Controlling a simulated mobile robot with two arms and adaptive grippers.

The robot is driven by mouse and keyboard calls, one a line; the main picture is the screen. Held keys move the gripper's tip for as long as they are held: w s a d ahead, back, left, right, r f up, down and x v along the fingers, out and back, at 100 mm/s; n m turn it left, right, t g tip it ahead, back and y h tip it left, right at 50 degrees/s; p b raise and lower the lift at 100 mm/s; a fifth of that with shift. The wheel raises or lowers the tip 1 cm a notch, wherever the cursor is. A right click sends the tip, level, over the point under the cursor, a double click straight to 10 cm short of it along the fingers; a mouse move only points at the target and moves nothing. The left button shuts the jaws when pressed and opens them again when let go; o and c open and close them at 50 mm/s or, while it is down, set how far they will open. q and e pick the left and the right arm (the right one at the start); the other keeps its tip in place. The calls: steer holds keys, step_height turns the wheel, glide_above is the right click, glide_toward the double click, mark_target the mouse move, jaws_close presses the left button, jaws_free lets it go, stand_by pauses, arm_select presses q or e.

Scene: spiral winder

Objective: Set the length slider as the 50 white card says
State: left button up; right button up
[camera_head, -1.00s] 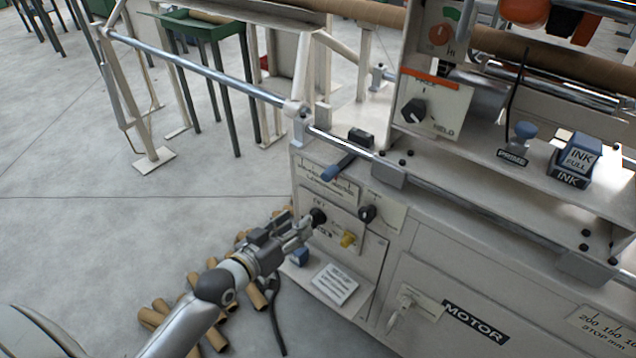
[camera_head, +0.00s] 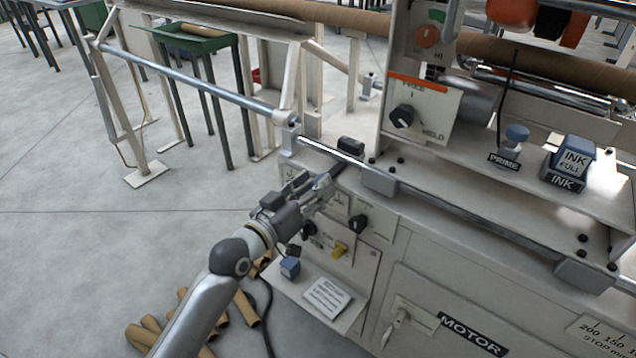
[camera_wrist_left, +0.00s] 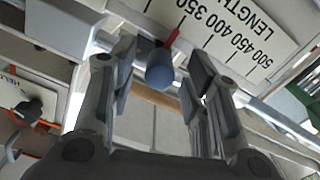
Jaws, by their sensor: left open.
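The length slider's blue knob (camera_wrist_left: 160,68), with a red pointer (camera_wrist_left: 173,37), shows in the left wrist view beside a white length scale (camera_wrist_left: 240,30) with black numbers and ticks. My left gripper (camera_head: 328,185) is open, its two fingers on either side of the knob in the left wrist view. I cannot tell whether they touch it. In the head view the gripper covers the knob and much of the scale. A white card (camera_head: 328,296) lies on the low shelf at the machine's front; its print is too small to read. My right gripper is not in view.
A small blue block (camera_head: 290,267) is on the shelf. Cardboard tubes (camera_head: 243,308) lie on the floor.

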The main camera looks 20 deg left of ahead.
arm_select(q)
steer(key=shift+x, duration=1)
jaws_close()
